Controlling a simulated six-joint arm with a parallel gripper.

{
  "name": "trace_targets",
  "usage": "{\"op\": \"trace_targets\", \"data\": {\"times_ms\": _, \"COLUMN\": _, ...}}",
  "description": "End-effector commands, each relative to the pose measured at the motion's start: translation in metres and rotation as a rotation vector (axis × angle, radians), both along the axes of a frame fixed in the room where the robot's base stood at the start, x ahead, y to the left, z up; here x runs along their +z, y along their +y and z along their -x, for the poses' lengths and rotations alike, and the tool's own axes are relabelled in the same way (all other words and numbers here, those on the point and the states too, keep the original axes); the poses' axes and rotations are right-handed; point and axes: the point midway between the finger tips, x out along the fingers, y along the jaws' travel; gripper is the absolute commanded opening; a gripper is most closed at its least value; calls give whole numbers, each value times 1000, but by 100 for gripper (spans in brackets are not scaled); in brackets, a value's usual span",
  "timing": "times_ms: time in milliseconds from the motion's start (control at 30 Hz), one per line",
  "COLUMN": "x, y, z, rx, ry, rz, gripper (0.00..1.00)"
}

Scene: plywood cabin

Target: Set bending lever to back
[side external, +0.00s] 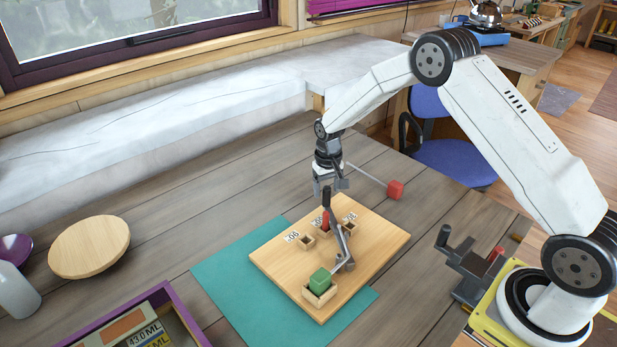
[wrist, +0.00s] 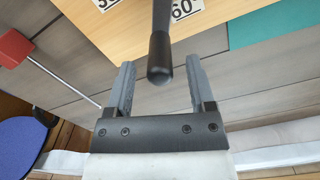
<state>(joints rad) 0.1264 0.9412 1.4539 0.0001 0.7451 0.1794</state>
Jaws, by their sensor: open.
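The bending lever (side external: 337,232) is a dark metal arm with a black upright handle (side external: 326,197), mounted on a light wooden board (side external: 377,243). The lever slants across the board from near a green block (side external: 319,280) toward the numbered labels. My gripper (side external: 330,185) is open above the handle, pointing down. In the wrist view, the black handle (wrist: 160,60) stands between the two open fingers, with gaps on both sides. The lever's lower part is out of the wrist view.
A red peg (side external: 325,222) and small wooden sockets stand beside the lever. A red cube on a thin rod (side external: 395,190) lies behind the board. A teal mat (side external: 232,290) lies under the board. A dark clamp-like device (side external: 470,268) stands to the right.

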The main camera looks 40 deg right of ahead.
Motion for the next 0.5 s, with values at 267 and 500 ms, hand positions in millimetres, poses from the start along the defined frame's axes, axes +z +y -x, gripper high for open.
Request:
{"op": "trace_targets", "data": {"times_ms": 267, "x": -27, "y": 0, "z": 0, "rx": 0, "ry": 1, "rz": 0, "gripper": 70}}
{"op": "trace_targets", "data": {"times_ms": 500, "x": -32, "y": 0, "z": 0, "rx": 0, "ry": -1, "rz": 0, "gripper": 70}}
